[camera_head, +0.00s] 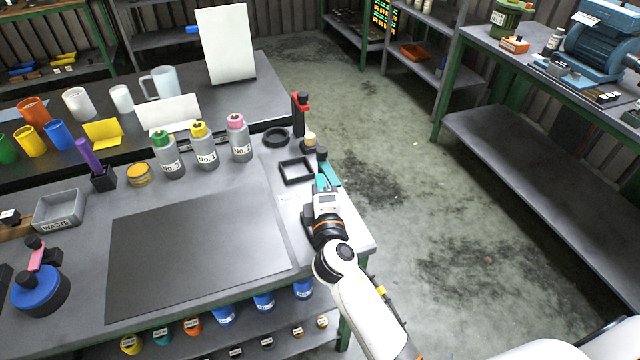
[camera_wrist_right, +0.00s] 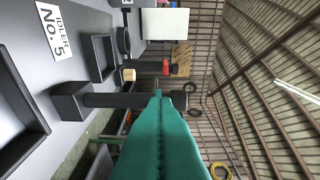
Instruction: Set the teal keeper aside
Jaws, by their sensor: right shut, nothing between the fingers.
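My right gripper (camera_head: 322,182) is over the right end of the table, pointing away from me, its jaws shut and empty. In the right wrist view two teal halves (camera_wrist_right: 160,135) meet at a ribbed seam and fill the lower middle. A small teal piece (camera_head: 330,173) also shows at the gripper tip in the head view. I cannot clearly tell the teal keeper from the teal fingers there. A black post (camera_wrist_right: 130,100) on a square base (camera_wrist_right: 72,101) stands just beyond the tips; its top shows in the head view (camera_head: 321,154). My left gripper is out of view.
A black square frame (camera_head: 297,171), a black ring (camera_head: 276,137) and a post with a red piece (camera_head: 301,105) stand farther back. Numbered bottles (camera_head: 206,150) line the back. A dark mat (camera_head: 200,240) lies bare at centre. The table's right edge is close.

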